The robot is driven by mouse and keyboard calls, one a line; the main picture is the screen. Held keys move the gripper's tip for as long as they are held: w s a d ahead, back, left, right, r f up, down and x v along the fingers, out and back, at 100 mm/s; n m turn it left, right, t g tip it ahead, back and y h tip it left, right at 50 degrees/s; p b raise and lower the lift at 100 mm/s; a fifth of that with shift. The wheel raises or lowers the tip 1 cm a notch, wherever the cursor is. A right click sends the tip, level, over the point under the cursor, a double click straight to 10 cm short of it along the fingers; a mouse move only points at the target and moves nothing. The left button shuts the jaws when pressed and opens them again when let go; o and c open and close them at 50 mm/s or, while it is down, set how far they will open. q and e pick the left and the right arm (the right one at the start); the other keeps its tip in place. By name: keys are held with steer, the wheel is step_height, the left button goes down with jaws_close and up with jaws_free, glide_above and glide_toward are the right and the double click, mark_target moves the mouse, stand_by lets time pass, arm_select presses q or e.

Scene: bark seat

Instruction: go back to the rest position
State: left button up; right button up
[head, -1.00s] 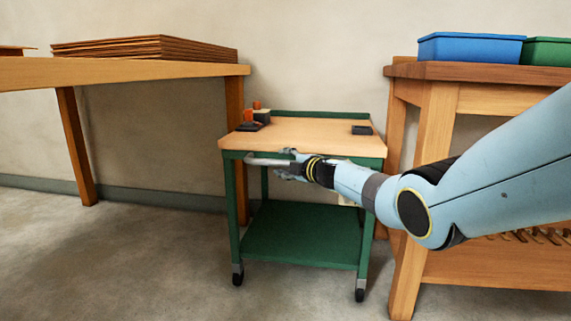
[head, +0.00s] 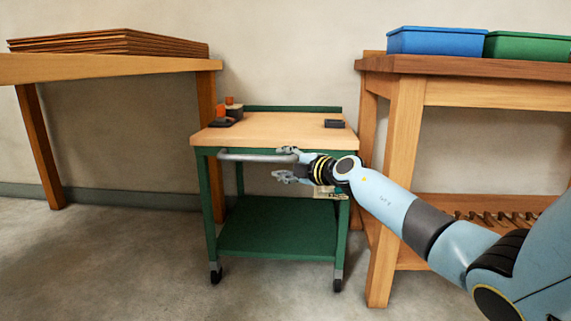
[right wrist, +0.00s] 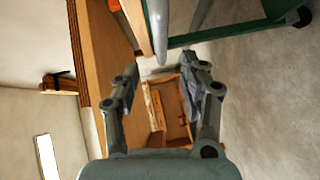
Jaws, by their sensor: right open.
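My right gripper (head: 283,164) is open and empty in the head view, at the front right of the green cart (head: 275,228). Its upper finger overlaps the right end of the cart's grey handle bar (head: 250,156); the lower finger is below the bar. I cannot tell from the head view whether they touch. In the right wrist view, the open fingers (right wrist: 163,70) have nothing between their pads, and the handle bar (right wrist: 158,30) shows beyond them. My left gripper is not in view.
A workbench (head: 400,150) with a blue bin (head: 436,41) and a green bin (head: 527,46) stands at the right. A table (head: 110,67) with stacked brown sheets (head: 110,42) stands at the left. Small items sit on the cart top. Floor at the front left is clear.

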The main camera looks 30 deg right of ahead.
steer(key=shift+s, duration=0.2)
stand_by(0.4)
